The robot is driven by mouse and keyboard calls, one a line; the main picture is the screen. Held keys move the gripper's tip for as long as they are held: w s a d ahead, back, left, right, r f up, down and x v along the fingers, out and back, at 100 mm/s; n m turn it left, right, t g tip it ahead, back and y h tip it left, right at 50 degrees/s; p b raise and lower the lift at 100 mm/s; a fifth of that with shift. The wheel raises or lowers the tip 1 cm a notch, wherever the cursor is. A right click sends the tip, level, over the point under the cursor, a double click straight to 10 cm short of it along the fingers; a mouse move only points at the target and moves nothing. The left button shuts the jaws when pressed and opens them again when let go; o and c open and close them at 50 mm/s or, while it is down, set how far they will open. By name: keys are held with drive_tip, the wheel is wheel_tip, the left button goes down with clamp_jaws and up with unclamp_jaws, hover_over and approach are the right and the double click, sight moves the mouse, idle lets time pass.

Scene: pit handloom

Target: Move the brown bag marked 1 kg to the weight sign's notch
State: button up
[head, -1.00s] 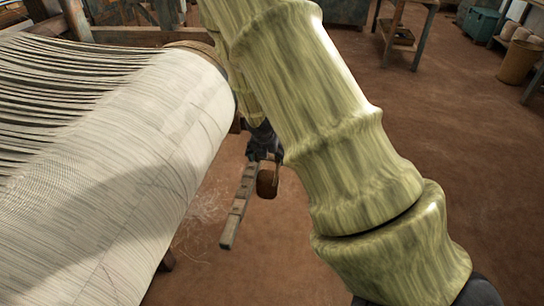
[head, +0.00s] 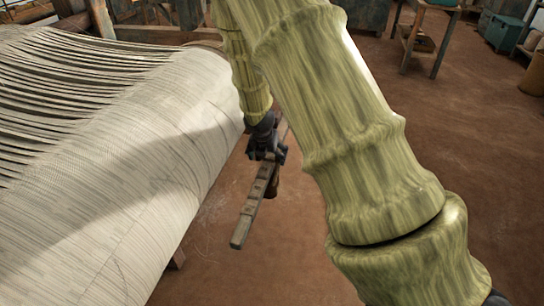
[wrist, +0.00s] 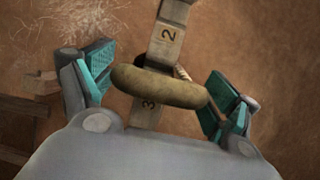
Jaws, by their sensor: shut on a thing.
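My gripper (head: 267,152) is shut on the brown bag (head: 275,187), which hangs below it beside the wooden bar. In the wrist view my gripper's teal pads (wrist: 162,84) stand on either side of the bag's thick brown upper part (wrist: 150,86). The 1 kg mark does not show. The notched wooden bar (head: 245,222) runs under my gripper; in the wrist view the bar (wrist: 165,42) carries the numbers 2 and 3. The bag's upper part crosses over the bar between these numbers. I cannot tell whether it touches the bar. The weight sign cannot be made out.
The loom's large roll of pale warp threads (head: 130,180) fills the left, close to my gripper. My arm covers the middle. A wooden table (head: 428,40) and a teal box (head: 502,32) stand far off at the right. Brown floor (head: 450,130) is open on the right.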

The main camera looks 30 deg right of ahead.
drive_tip(key=shift+f+b, duration=0.3)
drive_tip(key=shift+f, duration=0.75)
drive_tip(key=shift+f, duration=0.3)
idle(0.4)
drive_tip(key=o, duration=1.9)
drive_tip(key=shift+f, duration=0.1)
drive_tip(key=shift+c, duration=0.2)
drive_tip(key=shift+s, duration=0.1)
drive_tip(key=shift+v, duration=3.75)
drive_tip(key=shift+d, duration=0.1)
